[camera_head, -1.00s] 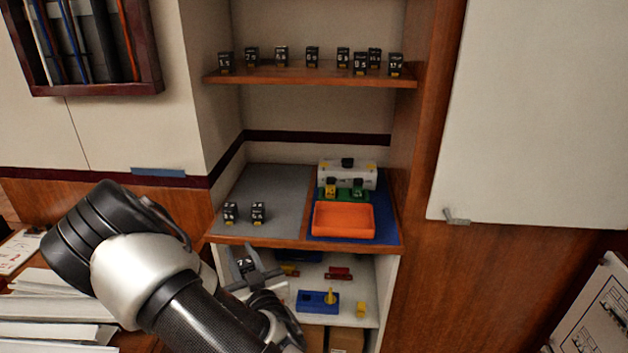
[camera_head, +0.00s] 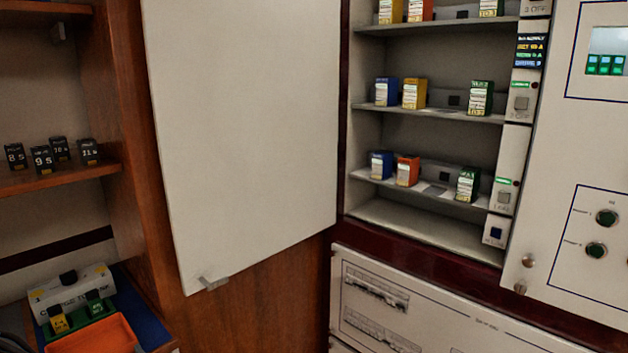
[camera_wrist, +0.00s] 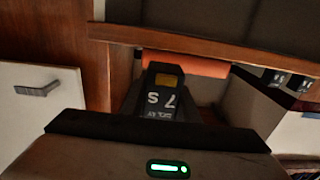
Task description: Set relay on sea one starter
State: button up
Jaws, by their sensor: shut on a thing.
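My gripper (camera_wrist: 164,82) shows in the wrist view, shut on a small black relay block (camera_wrist: 162,103) marked "7 s", which reads upside down there, with a yellow patch. My gripper is not seen in the head view. In the head view an open cabinet at the right has rows of coloured blocks. The lower row holds a blue block (camera_head: 381,165), an orange block (camera_head: 408,171) and a green block (camera_head: 467,186). The middle row holds blue, yellow and green blocks (camera_head: 480,98). Their labels, including any starter name, are too small to read.
Several black blocks (camera_head: 42,159) marked in seconds stand on the left wooden shelf. Below are a white device (camera_head: 68,290) and an orange tray (camera_head: 100,337). A white door (camera_head: 240,130) stands between shelf and cabinet. Switch modules (camera_head: 520,100) line the cabinet's right side.

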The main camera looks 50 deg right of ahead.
aim_at(469, 183)
jog(key=i+z, duration=0.1)
jog(key=z, duration=2.9)
